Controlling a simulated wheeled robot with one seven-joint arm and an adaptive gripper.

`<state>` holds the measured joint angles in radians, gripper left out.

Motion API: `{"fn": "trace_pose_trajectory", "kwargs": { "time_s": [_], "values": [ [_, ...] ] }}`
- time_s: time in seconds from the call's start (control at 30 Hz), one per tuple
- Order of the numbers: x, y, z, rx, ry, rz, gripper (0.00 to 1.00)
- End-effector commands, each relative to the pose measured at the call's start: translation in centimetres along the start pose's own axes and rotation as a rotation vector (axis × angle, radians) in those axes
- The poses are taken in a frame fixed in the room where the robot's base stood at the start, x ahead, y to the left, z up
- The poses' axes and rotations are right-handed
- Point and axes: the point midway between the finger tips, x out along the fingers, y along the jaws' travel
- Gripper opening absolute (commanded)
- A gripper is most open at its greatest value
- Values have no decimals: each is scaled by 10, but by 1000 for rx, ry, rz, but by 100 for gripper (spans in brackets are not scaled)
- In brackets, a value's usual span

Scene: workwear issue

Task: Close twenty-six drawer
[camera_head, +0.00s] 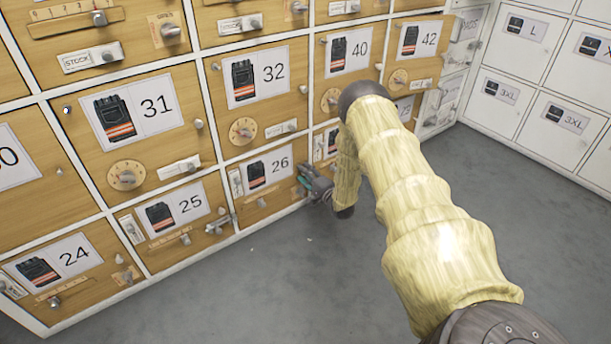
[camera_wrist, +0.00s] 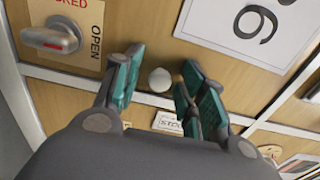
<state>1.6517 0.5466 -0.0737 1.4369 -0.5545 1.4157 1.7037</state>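My gripper (camera_head: 305,181) is low, just right of the 26 label. In the wrist view my gripper (camera_wrist: 162,62) is open, with teal pads apart. A round pale knob (camera_wrist: 160,79) shows between the fingers; contact is unclear. A label ending in 6 (camera_wrist: 262,22) is at the upper right.
A lock plate marked OPEN (camera_wrist: 70,30) with a grey latch is left of my fingers. Drawers 25 (camera_head: 180,210) and 32 (camera_head: 255,78) adjoin drawer 26. White lockers (camera_head: 560,70) stand at the right. The grey floor (camera_head: 250,290) in front is clear.

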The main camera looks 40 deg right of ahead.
Motion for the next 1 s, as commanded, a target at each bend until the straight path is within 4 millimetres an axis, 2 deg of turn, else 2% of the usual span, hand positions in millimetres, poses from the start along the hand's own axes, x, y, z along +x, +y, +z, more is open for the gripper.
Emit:
{"fn": "trace_pose_trajectory", "kwargs": {
  "time_s": [0.23, 0.37, 0.8, 1.0],
  "values": [
    [-2, 0, 0, 0, 0, 1, 41],
    [-12, 1, 0, 0, 0, 2, 41],
    [-88, 1, 0, 1, 1, 2, 41],
    [-111, 0, 0, 1, 0, 1, 41]
  ]
}}
